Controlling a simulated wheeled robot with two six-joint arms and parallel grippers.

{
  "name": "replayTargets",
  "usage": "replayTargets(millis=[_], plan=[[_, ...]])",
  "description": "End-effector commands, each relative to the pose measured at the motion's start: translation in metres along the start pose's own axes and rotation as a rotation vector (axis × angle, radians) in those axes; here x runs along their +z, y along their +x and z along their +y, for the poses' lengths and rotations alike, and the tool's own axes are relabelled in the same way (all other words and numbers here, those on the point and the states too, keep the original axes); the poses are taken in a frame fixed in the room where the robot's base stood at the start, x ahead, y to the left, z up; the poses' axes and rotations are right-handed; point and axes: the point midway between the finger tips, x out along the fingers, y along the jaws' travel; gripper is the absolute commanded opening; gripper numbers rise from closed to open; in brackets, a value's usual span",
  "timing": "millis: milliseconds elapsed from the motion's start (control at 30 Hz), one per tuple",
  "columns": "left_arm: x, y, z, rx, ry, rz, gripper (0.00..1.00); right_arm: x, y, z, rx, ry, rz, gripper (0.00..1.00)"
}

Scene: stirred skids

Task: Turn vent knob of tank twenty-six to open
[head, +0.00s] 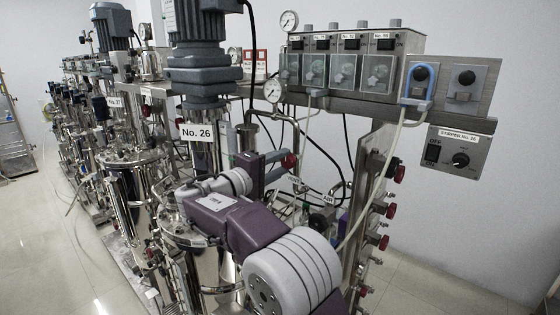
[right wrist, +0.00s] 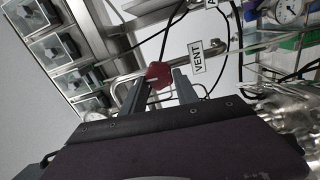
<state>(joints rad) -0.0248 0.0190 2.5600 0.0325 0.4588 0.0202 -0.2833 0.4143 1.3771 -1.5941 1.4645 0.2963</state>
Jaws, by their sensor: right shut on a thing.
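Tank twenty-six is the steel vessel under the grey motor, marked by a "No. 26" label (head: 197,133). My right gripper (head: 285,165) reaches from the lower right to a red vent knob (head: 289,160) just right of the tank. In the right wrist view the red knob (right wrist: 158,75) sits between the two fingers of the right gripper (right wrist: 160,85), which are shut on it. A "VENT" label (right wrist: 197,58) is beside it. The knob's exact turn is too small to tell. My left gripper is not in view.
Several other red knobs (head: 391,210) line the steel post to the right. Hoses and cables hang close behind my arm. The floor at lower left is clear.

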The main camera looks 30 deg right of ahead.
Motion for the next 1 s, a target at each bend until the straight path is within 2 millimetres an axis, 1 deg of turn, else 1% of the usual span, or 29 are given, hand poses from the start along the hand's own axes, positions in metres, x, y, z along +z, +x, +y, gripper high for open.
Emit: replayTargets(millis=[33,300,500,700,1000], plan=[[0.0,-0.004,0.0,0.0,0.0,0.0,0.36,-0.001,0.0,0.004,0.005,-0.037,0.003,0.0],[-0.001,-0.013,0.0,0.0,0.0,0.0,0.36,-0.001,0.0,0.003,0.006,-0.248,0.002,0.0],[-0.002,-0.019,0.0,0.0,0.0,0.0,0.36,0.0,0.0,0.002,0.006,-0.358,0.002,0.0],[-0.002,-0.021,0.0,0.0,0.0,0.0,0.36,0.0,0.0,0.001,0.007,-0.422,0.002,0.0],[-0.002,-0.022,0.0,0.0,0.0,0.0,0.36,0.0,0.0,0.0,0.007,-0.45,0.002,0.0]])
